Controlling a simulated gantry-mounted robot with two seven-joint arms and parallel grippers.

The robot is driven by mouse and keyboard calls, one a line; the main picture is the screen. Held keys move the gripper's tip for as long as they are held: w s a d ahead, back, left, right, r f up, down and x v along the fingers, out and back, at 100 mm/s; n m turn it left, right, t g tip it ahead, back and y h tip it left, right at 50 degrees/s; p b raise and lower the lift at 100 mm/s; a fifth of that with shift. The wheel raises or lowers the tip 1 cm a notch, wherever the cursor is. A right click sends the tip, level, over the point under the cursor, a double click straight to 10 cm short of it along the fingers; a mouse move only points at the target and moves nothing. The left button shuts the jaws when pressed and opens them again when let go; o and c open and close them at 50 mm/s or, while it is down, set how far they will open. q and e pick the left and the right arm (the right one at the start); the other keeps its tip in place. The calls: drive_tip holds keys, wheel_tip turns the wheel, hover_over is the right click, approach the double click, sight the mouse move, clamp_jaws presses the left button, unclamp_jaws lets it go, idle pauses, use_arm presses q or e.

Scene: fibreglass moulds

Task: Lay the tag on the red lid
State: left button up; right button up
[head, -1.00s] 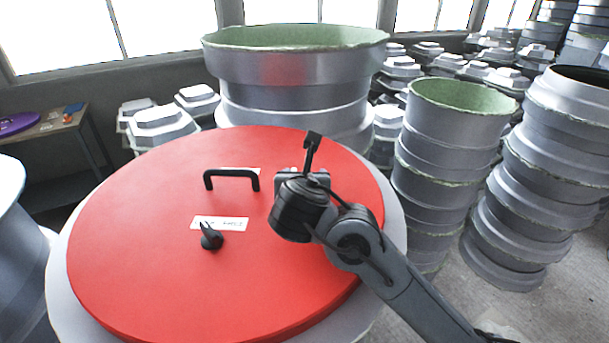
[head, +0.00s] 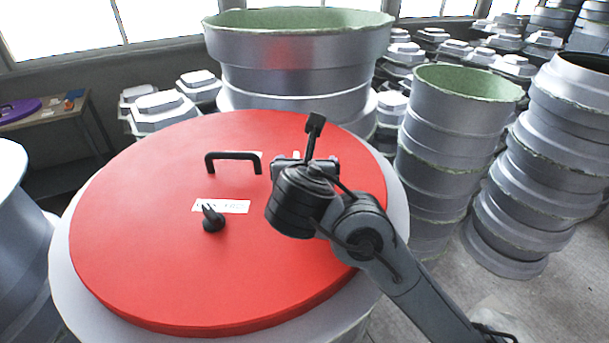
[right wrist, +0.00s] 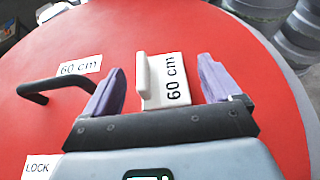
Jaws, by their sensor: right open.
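The red lid (head: 150,250) is a large round disc on a grey drum-like mould. The tag (right wrist: 172,88) is a white card marked "60 cm" with an upright white grip piece. In the right wrist view it appears to lie flat on the lid (right wrist: 280,120), though any small gap beneath it is hard to judge. My right gripper (right wrist: 162,68) is open, its two purple fingers apart on either side of the tag. In the head view my right gripper (head: 303,172) is over the lid's right half, its fingertips mostly hidden by the wrist. My left gripper is not in view.
A black bar handle (head: 233,157) stands on the lid, with a "60 cm" label (right wrist: 80,66) beside it. A black knob (head: 212,219) and a "LOCK" label (right wrist: 40,167) are nearer. Tall grey moulds (head: 300,70) stand behind and stacked moulds (head: 455,130) at right.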

drive_tip(key=b+v, duration=0.1)
drive_tip(key=v, duration=0.7)
